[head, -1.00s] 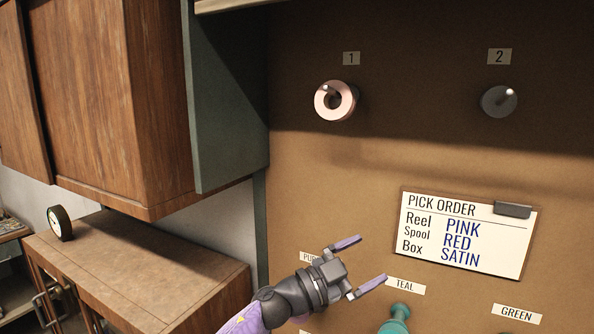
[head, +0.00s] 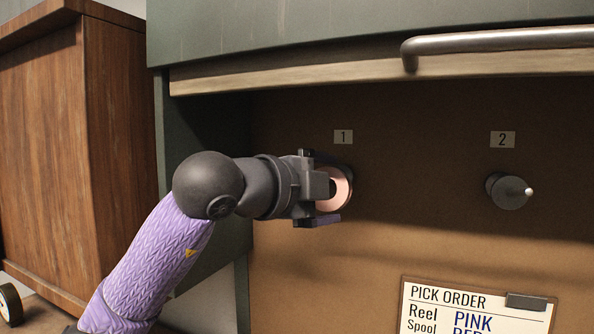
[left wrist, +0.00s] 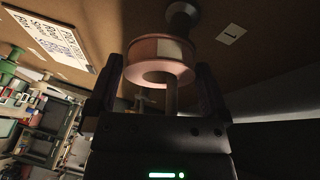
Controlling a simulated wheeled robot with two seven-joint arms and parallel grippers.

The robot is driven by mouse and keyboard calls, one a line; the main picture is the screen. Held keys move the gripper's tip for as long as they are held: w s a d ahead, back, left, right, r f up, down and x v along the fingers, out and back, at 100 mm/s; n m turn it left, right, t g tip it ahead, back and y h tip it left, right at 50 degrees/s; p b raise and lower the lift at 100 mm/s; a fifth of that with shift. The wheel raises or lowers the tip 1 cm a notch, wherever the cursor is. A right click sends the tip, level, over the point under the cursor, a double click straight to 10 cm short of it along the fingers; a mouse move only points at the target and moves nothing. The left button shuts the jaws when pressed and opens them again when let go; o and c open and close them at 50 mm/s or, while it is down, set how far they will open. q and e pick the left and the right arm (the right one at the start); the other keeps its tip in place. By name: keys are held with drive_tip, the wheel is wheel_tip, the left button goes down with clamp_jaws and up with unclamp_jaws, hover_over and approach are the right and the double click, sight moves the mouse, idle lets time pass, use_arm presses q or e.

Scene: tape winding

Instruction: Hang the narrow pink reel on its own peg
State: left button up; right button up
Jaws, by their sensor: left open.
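The narrow pink reel (head: 341,188) hangs on the peg under label 1 in the head view, partly hidden behind my left gripper (head: 334,188). The left gripper is open, with one finger above the reel and one below it. In the left wrist view the pink reel (left wrist: 160,60) sits between the two open fingers (left wrist: 160,85), with the peg rod (left wrist: 171,95) passing through its hole. Whether the fingers touch the reel I cannot tell. My right gripper is not in view.
A second peg (head: 508,191) under label 2 is empty. A pick order card (head: 475,308) hangs on the board below. A cabinet with a metal handle bar (head: 500,40) overhangs the board at the top. A wooden cabinet (head: 90,150) stands at left.

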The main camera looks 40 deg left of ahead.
sight(342, 182)
use_arm(q)
drive_tip(key=shift+w+d, duration=0.15)
drive_tip(key=shift+w, duration=0.3)
drive_tip(key=shift+f, duration=0.1)
drive_tip(key=c, duration=0.9)
drive_tip(key=shift+w+r+p, duration=0.1)
drive_tip(key=shift+r+p, duration=0.2)
drive_tip(key=shift+r, duration=0.1)
drive_tip(key=shift+c, duration=0.2)
drive_tip(key=shift+s+d+r+b, duration=0.1)
drive_tip(key=shift+s+b, duration=0.1)
drive_tip(key=shift+s, duration=0.3)
drive_tip(key=shift+s+d+r+b, duration=0.1)
drive_tip(key=shift+s+b, duration=0.05)
drive_tip(key=shift+s, duration=0.35)
drive_tip(key=shift+s+d+r, duration=0.15)
drive_tip(key=shift+s, duration=0.55)
drive_tip(key=shift+s+d+r, duration=0.15)
drive_tip(key=shift+s, duration=0.5)
drive_tip(key=shift+s+d+r, duration=0.15)
drive_tip(key=shift+s, duration=0.6)
drive_tip(key=shift+s+d+r, duration=0.2)
drive_tip(key=shift+s, duration=0.6)
drive_tip(key=shift+s+d+r, duration=0.15)
drive_tip(key=shift+s, duration=0.6)
